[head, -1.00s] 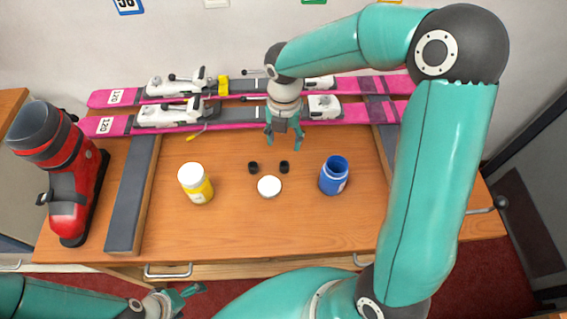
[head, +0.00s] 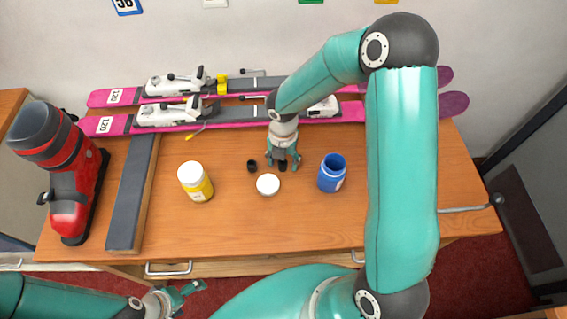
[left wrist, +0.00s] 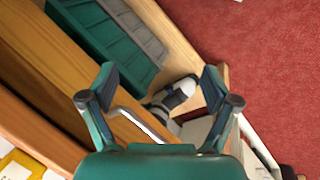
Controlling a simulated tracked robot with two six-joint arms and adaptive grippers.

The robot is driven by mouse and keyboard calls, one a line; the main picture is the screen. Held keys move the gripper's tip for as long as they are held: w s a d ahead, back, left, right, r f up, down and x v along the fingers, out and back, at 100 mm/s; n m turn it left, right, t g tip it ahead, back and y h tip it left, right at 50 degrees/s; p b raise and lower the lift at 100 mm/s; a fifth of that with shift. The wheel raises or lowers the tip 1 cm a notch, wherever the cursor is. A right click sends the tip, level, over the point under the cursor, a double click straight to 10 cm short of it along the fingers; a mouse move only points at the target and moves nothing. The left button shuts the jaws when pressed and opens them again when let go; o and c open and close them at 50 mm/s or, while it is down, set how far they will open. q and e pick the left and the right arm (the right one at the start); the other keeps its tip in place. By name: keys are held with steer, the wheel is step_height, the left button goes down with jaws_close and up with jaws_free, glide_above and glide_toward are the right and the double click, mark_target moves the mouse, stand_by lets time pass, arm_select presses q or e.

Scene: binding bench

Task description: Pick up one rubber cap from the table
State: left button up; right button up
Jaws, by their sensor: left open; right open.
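Two small black rubber caps are on the table (head: 230,230). The left cap (head: 252,165) stands free in the head view. The right cap (head: 283,166) is partly hidden by my right gripper (head: 283,165), whose open fingers reach down on both sides of it. I cannot tell whether the fingers touch it. My left gripper (head: 181,292) is open and empty, low at the front left, off the table's front edge. It also shows open in the left wrist view (left wrist: 160,85).
A white lid (head: 268,184) lies just in front of the caps. A yellow-labelled jar (head: 195,181) stands left, an open blue jar (head: 332,173) right. Pink skis (head: 230,119) lie behind. A red ski boot (head: 70,180) stands far left.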

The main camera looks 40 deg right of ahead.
steer(key=c, duration=0.9)
steer(key=shift+c, duration=0.2)
steer(key=shift+r, duration=0.2)
